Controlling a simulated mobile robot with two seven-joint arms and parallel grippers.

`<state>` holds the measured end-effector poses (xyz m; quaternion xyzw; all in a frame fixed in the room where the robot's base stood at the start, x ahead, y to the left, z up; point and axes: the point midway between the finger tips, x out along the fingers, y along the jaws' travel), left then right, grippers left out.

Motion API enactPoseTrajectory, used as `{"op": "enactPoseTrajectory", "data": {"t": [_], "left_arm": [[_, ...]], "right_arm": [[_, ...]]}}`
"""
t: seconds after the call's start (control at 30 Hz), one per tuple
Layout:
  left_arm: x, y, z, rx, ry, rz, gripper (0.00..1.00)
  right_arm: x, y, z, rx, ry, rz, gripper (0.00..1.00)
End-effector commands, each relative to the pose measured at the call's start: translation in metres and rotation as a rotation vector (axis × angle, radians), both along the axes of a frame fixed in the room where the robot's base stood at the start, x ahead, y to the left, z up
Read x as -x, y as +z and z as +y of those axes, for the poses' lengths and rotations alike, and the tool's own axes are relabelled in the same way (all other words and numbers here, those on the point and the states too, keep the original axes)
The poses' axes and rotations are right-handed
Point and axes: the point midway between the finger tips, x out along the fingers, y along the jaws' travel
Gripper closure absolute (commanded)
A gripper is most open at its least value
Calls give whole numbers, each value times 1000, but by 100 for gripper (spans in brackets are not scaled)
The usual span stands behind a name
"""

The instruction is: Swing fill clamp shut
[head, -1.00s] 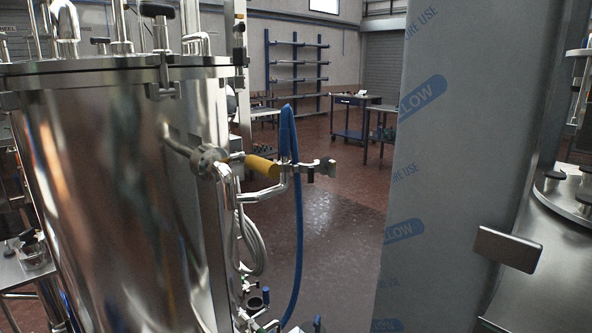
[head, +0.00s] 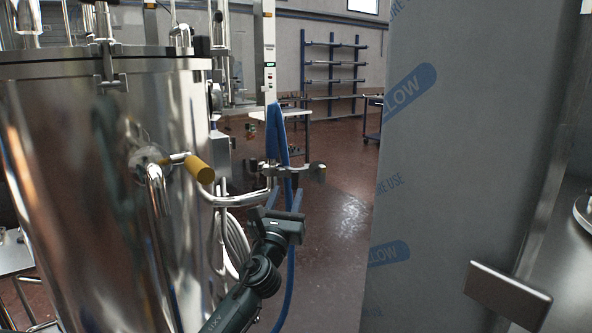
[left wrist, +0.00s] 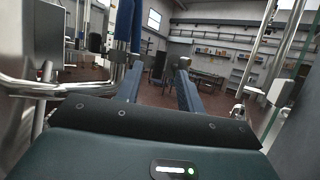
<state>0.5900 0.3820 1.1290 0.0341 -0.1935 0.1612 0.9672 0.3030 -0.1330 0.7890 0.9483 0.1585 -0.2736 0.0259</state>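The fill clamp (head: 312,172) is a small steel fitting at the end of the bent pipe (head: 238,200) beside the tank; its arm sticks out to the right. Whether its parts meet cannot be made out. A blue hose (head: 277,130) runs down by it and also shows in the left wrist view (left wrist: 124,28). My left gripper (head: 285,191) is just below the clamp, fingers pointing forward and up. In the left wrist view its two blue-grey fingers (left wrist: 160,72) stand apart with nothing between them. My right gripper is out of view.
A polished steel tank (head: 75,180) fills the left, with a yellow-handled valve (head: 199,168) on its side. A film-wrapped panel (head: 440,150) blocks the right, with a metal plate (head: 507,295) before it. The red floor (head: 340,215) between is clear. Shelving (head: 333,75) stands far back.

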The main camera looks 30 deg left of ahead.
Motion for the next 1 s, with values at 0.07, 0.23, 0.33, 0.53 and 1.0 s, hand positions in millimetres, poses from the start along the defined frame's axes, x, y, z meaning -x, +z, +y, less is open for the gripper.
{"op": "enactPoseTrajectory", "data": {"t": [0.07,0.23,0.33,0.53,1.0], "left_arm": [[-17,10,5,3,0,-2,62],[-48,22,16,5,0,-2,62],[-63,28,20,6,-2,-1,62],[-79,34,26,4,-3,0,62],[-83,35,27,4,-4,1,71]], "right_arm": [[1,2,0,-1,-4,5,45],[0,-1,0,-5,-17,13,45],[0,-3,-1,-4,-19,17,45],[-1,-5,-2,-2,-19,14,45],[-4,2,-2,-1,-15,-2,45]]}}
